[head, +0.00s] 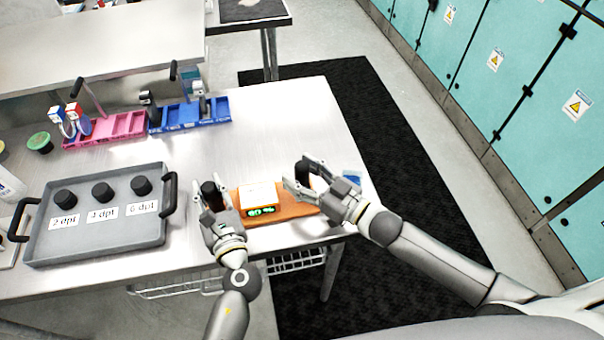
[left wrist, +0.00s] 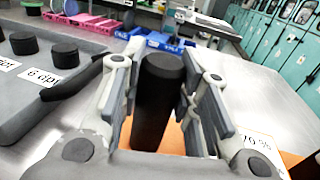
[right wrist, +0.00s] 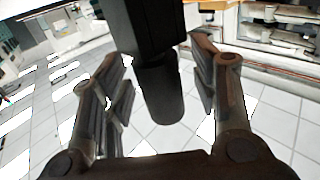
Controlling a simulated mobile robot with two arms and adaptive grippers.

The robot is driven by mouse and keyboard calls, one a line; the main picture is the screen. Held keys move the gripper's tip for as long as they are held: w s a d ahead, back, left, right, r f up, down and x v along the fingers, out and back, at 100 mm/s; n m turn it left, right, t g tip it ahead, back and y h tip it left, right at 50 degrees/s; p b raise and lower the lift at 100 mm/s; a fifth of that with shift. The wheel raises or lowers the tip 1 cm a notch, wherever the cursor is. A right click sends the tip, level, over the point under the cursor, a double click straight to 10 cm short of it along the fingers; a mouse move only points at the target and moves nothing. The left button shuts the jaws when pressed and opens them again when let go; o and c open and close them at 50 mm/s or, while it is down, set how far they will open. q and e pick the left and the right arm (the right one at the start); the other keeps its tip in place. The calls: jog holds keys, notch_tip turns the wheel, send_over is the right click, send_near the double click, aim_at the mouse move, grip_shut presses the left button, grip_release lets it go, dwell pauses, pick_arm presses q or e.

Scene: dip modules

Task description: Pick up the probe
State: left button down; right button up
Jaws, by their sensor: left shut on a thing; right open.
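My left gripper (head: 208,198) is shut on an upright black cylinder (head: 210,188) at the left end of an orange board (head: 285,212). In the left wrist view the black cylinder (left wrist: 160,95) stands between both fingers. My right gripper (head: 298,178) is open around a dark object (head: 303,168) near the board's right end. In the right wrist view this black object (right wrist: 160,60) has a block body and a rounded cylindrical end between the fingers, with gaps visible. I cannot tell which black piece is the probe.
A grey tray (head: 95,240) with several black caps is at left. Pink (head: 105,128) and blue (head: 190,115) racks stand behind. The table's centre is clear.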

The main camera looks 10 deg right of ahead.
jog(key=c, duration=1.2)
jog(key=shift+o, duration=0.2)
notch_tip(320, 180, up, 10)
jog(key=shift+r, duration=0.1)
pick_arm(q)
jog(key=c, duration=1)
grip_release()
